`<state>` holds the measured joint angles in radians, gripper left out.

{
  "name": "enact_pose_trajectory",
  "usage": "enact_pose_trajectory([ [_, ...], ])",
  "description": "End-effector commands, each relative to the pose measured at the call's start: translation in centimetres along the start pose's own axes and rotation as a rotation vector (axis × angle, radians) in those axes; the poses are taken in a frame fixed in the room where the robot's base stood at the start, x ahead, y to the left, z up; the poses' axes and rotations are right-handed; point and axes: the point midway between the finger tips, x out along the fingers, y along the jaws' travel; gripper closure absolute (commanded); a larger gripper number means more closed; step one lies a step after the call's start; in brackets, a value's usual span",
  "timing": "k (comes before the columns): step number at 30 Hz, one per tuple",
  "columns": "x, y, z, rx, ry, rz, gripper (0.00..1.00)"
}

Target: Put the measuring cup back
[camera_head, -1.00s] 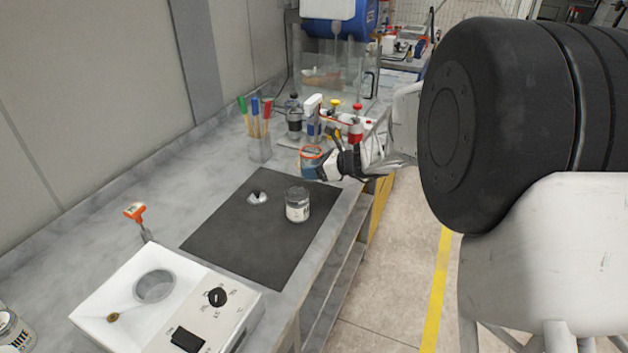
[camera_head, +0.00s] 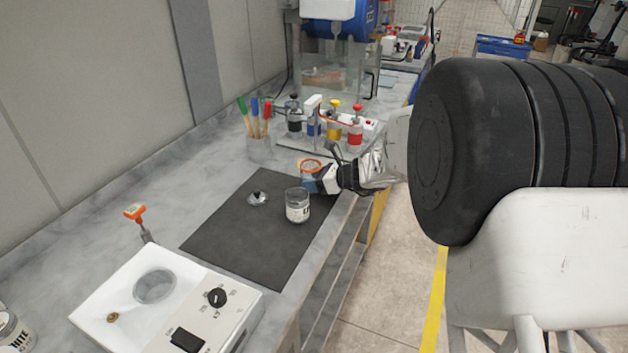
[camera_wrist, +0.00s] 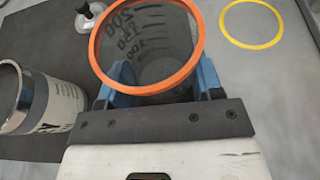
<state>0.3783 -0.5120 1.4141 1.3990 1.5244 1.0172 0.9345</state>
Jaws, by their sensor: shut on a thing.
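My gripper (camera_head: 316,184) is shut on the measuring cup (camera_head: 308,173), a clear cup with an orange rim and dark markings. In the wrist view the cup (camera_wrist: 150,60) stands between the blue fingers (camera_wrist: 155,88), its open top facing the camera. In the head view it is at the far right corner of the dark mat (camera_head: 235,234), just behind the open can. Whether the cup's base touches the bench is hidden. A yellow ring (camera_wrist: 252,24) lies flat on the grey bench ahead and right of the cup in the wrist view.
Pump bottles (camera_head: 333,122) and a brush holder (camera_head: 259,148) stand behind. A white machine (camera_head: 160,310) is at the front left.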

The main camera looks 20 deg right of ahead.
Motion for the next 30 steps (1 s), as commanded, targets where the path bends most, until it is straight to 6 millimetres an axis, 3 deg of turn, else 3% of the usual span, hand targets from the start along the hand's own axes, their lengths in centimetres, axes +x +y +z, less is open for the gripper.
enact_pose_trajectory([
  [9, 0.09, 0.00, -0.23, 0.001, 0.001, 0.000, 0.69],
  [10, 0.10, 0.00, -0.26, 0.001, 0.001, 0.000, 0.38],
  [15, 0.09, 0.00, -0.21, 0.000, 0.000, 0.000, 0.14],
  [30, -0.31, -0.03, 0.07, 0.000, 0.000, -0.001, 0.14],
])
